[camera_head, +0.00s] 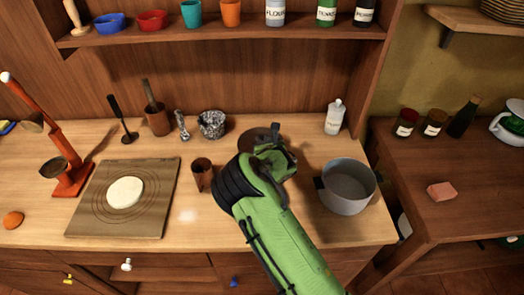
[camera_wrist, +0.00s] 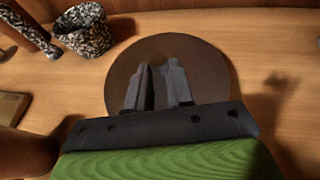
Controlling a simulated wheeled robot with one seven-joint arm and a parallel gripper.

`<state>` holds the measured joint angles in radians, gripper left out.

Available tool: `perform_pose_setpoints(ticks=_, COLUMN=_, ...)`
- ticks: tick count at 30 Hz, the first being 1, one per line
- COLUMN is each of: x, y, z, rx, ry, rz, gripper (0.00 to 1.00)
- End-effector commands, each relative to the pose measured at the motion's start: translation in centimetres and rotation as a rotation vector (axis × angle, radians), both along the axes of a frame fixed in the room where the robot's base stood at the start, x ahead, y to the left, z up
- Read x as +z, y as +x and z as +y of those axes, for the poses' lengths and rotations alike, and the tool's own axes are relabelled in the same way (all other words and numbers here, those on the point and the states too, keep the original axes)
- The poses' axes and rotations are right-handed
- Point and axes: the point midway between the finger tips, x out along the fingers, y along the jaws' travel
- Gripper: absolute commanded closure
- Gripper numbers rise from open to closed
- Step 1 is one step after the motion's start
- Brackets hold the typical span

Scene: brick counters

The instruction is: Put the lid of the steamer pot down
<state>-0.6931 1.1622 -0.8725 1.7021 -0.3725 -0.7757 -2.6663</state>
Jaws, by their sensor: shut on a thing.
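The lid is a round dark brown disc. In the wrist view the lid (camera_wrist: 208,62) lies below my fingers, over the wooden counter. In the head view the lid (camera_head: 254,138) shows just beyond my gripper (camera_head: 272,150), which hides part of it. In the wrist view my gripper (camera_wrist: 160,72) is shut at the lid's middle, on its knob, which the fingers mostly hide. I cannot tell whether the lid touches the counter. The grey pot (camera_head: 348,188) stands uncovered to the right, near the counter's right end.
A speckled mortar (camera_head: 212,124) stands left of the lid, also in the wrist view (camera_wrist: 84,30). A brown cup (camera_head: 202,175) is left of my gripper. A white bottle (camera_head: 334,117) stands at the back right. A board with dough (camera_head: 124,192) lies left. A shelf (camera_head: 230,32) runs above.

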Motion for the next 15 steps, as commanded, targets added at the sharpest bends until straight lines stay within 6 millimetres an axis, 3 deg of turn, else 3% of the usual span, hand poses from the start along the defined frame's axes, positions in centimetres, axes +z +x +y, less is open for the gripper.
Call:
perform_pose_setpoints(ticks=6, x=-3.7, y=0.0, z=0.0, rx=0.0, ry=0.0, rz=0.0, gripper=1.0)
perform_pose_setpoints(ticks=15, x=-3.9, y=0.0, z=0.0, rx=0.0, ry=0.0, rz=-0.002, gripper=1.0)
